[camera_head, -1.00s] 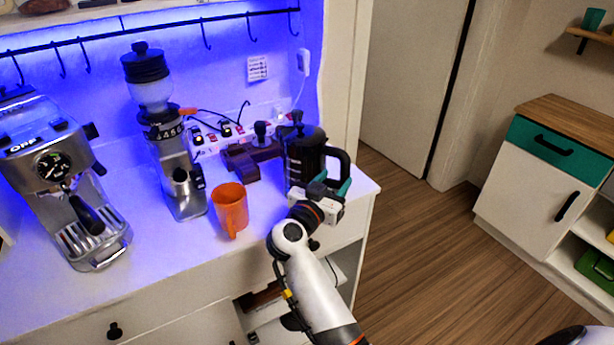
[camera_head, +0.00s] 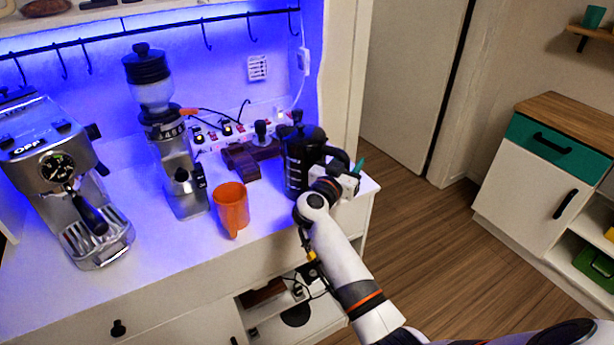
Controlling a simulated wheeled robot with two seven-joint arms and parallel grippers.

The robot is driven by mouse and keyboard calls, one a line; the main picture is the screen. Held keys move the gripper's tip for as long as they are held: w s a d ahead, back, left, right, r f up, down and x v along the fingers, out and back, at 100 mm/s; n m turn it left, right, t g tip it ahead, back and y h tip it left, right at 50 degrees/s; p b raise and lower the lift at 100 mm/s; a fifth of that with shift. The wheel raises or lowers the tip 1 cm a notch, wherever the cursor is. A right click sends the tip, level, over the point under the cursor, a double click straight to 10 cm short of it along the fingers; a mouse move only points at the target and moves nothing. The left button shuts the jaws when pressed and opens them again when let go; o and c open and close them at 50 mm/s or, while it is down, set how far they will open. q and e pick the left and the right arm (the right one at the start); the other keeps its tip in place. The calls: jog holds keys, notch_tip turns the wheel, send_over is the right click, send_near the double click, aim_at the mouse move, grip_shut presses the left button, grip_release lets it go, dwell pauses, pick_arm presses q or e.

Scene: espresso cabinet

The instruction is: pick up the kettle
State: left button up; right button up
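The kettle (camera_head: 295,164), a dark pot with a black lid and a black handle on its right, stands upright at the right end of the white counter. My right gripper (camera_head: 350,166) is at the handle side of the kettle, its arm coming up from the lower right. One teal fingertip shows just right of the handle. The other finger is hidden, so I cannot tell whether the fingers are closed on the handle. My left gripper is out of view.
An orange cup (camera_head: 231,205) stands left of the kettle near the front edge. A grinder (camera_head: 170,150) and an espresso machine (camera_head: 62,180) stand further left. A dark tamping stand (camera_head: 250,158) and a power strip (camera_head: 215,137) are behind.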

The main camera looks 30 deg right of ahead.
grip_shut()
dwell(0.4)
dwell(0.7)
